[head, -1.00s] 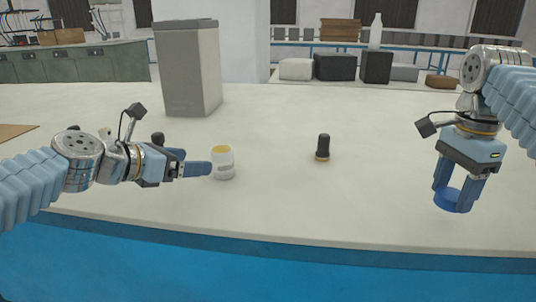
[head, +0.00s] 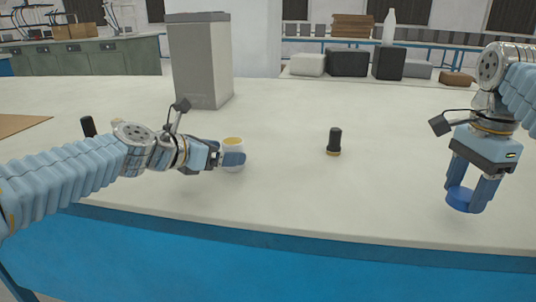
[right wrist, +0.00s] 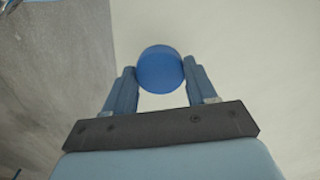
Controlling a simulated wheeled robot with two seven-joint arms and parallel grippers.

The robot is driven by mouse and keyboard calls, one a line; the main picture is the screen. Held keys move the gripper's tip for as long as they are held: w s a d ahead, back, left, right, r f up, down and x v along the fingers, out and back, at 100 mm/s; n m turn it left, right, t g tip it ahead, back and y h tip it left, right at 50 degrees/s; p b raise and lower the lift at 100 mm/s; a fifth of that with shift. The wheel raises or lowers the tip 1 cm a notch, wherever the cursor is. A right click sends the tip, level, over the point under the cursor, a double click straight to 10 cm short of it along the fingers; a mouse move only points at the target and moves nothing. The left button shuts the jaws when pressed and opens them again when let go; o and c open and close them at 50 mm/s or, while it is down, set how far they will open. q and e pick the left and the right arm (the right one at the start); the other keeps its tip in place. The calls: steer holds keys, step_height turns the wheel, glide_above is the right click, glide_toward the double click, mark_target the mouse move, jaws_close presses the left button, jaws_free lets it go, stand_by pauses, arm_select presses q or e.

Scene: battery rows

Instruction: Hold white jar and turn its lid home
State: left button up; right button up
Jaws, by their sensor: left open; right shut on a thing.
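The white jar (head: 233,144) stands upright on the table, with a yellow-orange ring showing at its top and no lid on it. My left gripper (head: 233,158) is at the jar, its fingers level with the jar's side and hiding part of it. It is open; I cannot tell whether the fingers touch the jar. My right gripper (head: 471,192) is shut on a blue round lid (head: 461,199) and holds it to the right, apart from the jar. The lid also shows between the fingertips in the right wrist view (right wrist: 160,70).
A black cylinder with a tan base (head: 334,142) stands between the jar and my right gripper. A tall grey bin (head: 200,62) stands behind the jar. Another dark upright thing (head: 88,126) is behind my left arm. The table's front edge is near; the centre is mostly clear.

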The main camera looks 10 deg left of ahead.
mark_target(238, 150)
arm_select(q)
steer(key=shift+w+d, duration=0.1)
steer(key=x, duration=0.5)
steer(key=shift+w+r, duration=0.1)
steer(key=shift+r, duration=0.2)
arm_select(e)
steer(key=shift+f, duration=0.2)
